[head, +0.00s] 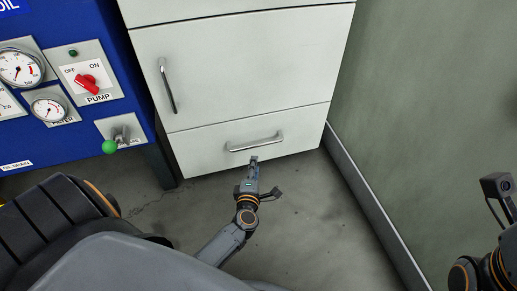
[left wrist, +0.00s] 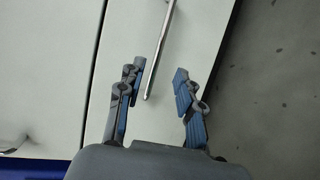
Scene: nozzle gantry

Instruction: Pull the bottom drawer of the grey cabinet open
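The grey cabinet (head: 240,70) stands ahead of me, with its bottom drawer (head: 205,150) flush with the front. The drawer's bar handle (head: 255,142) runs across the drawer front. My left gripper (head: 253,161) is just below the handle in the head view. In the left wrist view the gripper (left wrist: 159,70) is open. The handle (left wrist: 159,50) lies between its two fingers there, closer to the left finger, and neither finger is closed on it. I cannot tell whether the fingertips reach past the bar. My right arm shows at the right edge; its fingers are out of view.
A blue panel (head: 95,25) with gauges, a red pump switch (head: 86,83) and a green-knobbed lever (head: 110,146) stands left of the cabinet. A wall (head: 430,110) with a skirting (head: 370,200) runs along the right. The floor (head: 310,210) before the drawer is clear.

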